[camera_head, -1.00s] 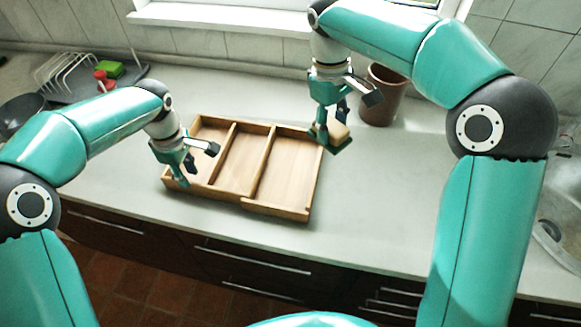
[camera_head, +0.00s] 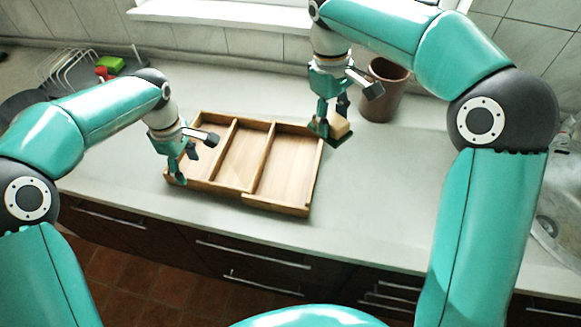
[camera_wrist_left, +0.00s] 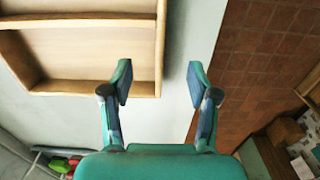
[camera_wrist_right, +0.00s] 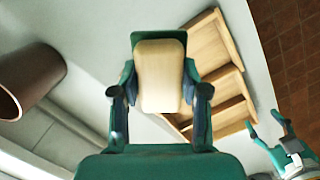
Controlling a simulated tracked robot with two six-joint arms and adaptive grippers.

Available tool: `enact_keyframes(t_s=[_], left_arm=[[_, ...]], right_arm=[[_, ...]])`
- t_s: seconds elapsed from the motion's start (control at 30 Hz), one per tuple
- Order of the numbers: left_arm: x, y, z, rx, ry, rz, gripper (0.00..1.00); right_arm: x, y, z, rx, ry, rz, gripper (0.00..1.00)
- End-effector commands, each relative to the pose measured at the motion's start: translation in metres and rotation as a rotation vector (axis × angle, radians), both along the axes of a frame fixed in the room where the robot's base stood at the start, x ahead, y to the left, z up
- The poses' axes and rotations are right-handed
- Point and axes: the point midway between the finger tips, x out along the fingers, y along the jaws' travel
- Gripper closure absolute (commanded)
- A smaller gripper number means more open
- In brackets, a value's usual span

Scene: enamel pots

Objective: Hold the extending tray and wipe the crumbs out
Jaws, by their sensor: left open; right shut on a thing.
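The wooden extending tray (camera_head: 309,184) lies on the counter, with three compartments side by side and a stepped front edge. I cannot make out any crumbs. My left gripper (camera_head: 182,171) is open at the tray's left end. In the left wrist view, its fingers (camera_wrist_left: 159,82) are spread on either side of the line of the tray's end wall (camera_wrist_left: 160,45); contact cannot be told. My right gripper (camera_head: 331,122) is shut on a pale block with a dark green base, a brush or sponge (camera_wrist_right: 160,76), at the tray's far right corner.
A brown pot (camera_head: 384,90) stands behind and right of my right gripper. A dish rack (camera_head: 62,72) with a green sponge (camera_head: 111,65) and a red item is at the back left. A sink (camera_head: 548,205) is at the right. The counter right of the tray is clear.

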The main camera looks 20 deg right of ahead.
Motion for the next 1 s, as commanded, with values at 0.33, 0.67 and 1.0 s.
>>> enact_keyframes(t_s=[0.33,0.67,1.0], left_arm=[[0.001,-0.001,0.053,-0.002,-0.007,0.000,0.40],[0.001,0.000,0.108,-0.001,-0.003,0.000,0.40],[0.000,0.000,0.150,-0.001,0.000,-0.001,0.40]], right_arm=[[0.000,0.000,0.000,0.000,0.000,0.000,0.83],[0.000,0.000,0.000,0.000,0.000,0.000,0.83],[0.000,0.000,0.035,0.000,-0.001,0.000,0.83]])
